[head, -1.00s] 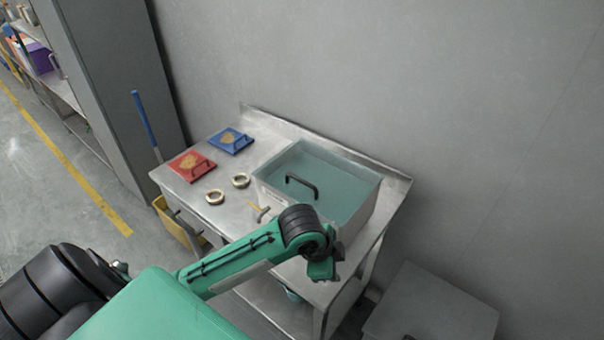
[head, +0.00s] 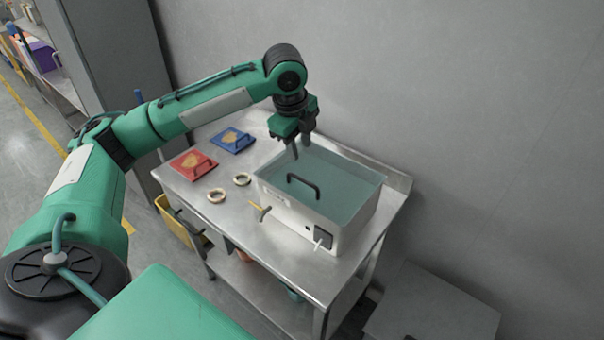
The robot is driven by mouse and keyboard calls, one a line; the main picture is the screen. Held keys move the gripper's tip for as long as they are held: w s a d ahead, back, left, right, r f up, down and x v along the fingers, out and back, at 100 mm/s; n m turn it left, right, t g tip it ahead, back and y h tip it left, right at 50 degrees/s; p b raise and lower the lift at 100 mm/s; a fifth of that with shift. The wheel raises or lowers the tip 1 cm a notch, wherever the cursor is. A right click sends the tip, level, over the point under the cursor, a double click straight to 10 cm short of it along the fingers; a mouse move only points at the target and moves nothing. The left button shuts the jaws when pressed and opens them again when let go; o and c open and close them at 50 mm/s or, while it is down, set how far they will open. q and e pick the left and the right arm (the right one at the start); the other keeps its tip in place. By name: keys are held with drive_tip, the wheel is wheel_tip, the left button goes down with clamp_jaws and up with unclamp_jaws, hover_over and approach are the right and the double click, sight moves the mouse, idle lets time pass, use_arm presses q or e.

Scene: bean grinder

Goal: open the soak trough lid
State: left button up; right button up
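The soak trough (head: 290,211) is a pale box on the metal table, with a dark panel on its front. Its translucent teal lid (head: 341,188) lies flat across the top and looks closed. A black bar handle (head: 304,187) stands on the lid near the front left. My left gripper (head: 300,153) points down over the back-left part of the trough, behind the handle and apart from it. Its two dark fingers show a gap between them, with nothing held. My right gripper is out of view.
On the metal table (head: 228,213) lie a red board (head: 187,169), a blue board (head: 240,145) and two rings (head: 216,196). A yellow bin (head: 180,228) stands at the table's left. A grey wall rises behind, and a low grey box (head: 433,310) stands at the right.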

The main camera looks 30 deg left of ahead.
sight(303, 179)
use_arm(q)
drive_tip(key=p+x, duration=0.1)
drive_tip(key=x, duration=0.3)
drive_tip(key=a+p+x, duration=0.1)
drive_tip(key=x, duration=0.3)
drive_tip(key=p+x, duration=0.1)
drive_tip(key=x, duration=0.3)
drive_tip(key=shift+w+a+f, duration=0.1)
drive_tip(key=shift+a+f, duration=0.05)
drive_tip(key=shift+c, duration=0.6)
clamp_jaws()
